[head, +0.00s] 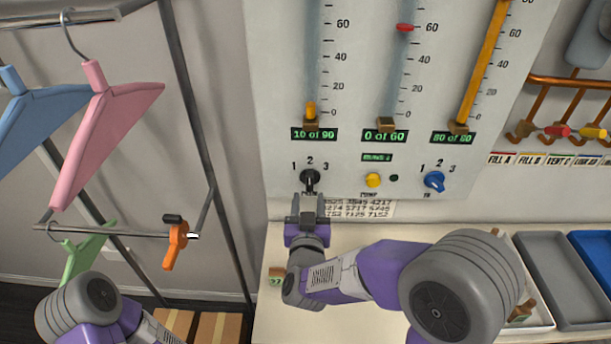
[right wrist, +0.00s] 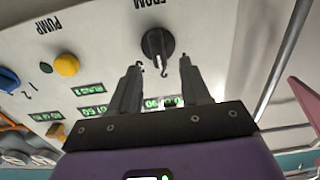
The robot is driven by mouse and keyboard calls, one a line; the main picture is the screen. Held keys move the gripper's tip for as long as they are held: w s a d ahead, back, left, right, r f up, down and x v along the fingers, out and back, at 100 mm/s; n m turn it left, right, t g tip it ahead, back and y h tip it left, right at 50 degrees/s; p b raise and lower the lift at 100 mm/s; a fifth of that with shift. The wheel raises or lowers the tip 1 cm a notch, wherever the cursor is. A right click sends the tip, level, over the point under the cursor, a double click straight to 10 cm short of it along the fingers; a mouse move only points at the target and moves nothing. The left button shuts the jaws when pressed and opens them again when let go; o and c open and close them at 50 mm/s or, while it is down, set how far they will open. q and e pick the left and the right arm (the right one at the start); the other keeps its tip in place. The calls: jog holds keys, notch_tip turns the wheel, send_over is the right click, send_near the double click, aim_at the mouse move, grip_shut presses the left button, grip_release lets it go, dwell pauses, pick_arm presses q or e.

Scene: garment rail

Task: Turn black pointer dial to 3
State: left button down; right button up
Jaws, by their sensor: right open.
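The black pointer dial (head: 310,181) is on the grey-white panel, below the numbers 1, 2 and 3. Its pointer appears to stand near 2. In the right wrist view the black dial (right wrist: 158,44) shows upside down, just beyond the fingertips. My right gripper (head: 308,200) is just below the dial in the head view, pointing at the panel. In the right wrist view the gripper (right wrist: 160,68) has its two fingers apart with nothing between them. Contact with the dial cannot be made out. My left gripper is out of view; only part of my left arm shows.
A yellow pump button (head: 373,180) and a blue dial (head: 434,181) sit right of the black dial. Gauges with green displays (head: 314,135) are above. A rail with hangers (head: 105,135) stands at left.

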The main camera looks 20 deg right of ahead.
aim_at(310, 184)
jog(key=shift+x, duration=2.9)
jog(key=shift+d, duration=0.15)
grip_shut()
